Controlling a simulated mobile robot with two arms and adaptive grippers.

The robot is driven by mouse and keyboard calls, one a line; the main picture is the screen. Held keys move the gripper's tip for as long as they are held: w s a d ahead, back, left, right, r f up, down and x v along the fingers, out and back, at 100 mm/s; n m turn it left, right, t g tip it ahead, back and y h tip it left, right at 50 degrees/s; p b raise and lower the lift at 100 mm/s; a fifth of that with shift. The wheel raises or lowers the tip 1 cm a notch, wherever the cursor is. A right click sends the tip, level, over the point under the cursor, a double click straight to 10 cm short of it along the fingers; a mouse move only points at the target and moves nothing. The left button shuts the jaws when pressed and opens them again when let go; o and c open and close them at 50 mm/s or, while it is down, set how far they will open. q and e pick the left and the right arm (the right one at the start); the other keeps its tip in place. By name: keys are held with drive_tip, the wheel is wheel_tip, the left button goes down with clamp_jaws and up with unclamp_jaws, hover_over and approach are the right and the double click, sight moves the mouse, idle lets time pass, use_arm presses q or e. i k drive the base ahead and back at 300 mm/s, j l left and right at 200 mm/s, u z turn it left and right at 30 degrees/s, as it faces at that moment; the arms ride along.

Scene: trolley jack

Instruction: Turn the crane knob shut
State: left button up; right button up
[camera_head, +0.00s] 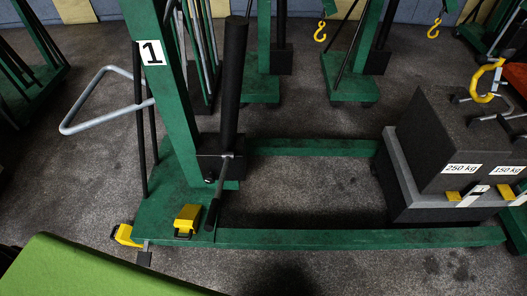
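The green crane (178,120) with a white "1" label stands left of centre, its base legs running right along the floor. Its black hydraulic cylinder (233,80) rises from a dark pump block beside the mast. A small round light-coloured part (209,178), possibly the knob, shows low on the pump block. I cannot tell whether it is shut. A lever with a black grip (213,208) hangs in front of the block and partly covers that area. Neither of my grippers is in view.
Dark weight blocks (462,130) labelled 250 kg and 150 kg stand at the right, with a yellow hook (487,82) above. Yellow pedals (187,219) sit on the crane base. A grey bar handle (88,123) juts left. A bright green surface (75,272) fills the lower left.

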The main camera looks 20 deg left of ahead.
sight(210, 179)
drive_tip(key=j+u, duration=0.1)
drive_tip(key=u, duration=0.35)
drive_tip(key=j+u, duration=0.1)
drive_tip(key=u, duration=0.4)
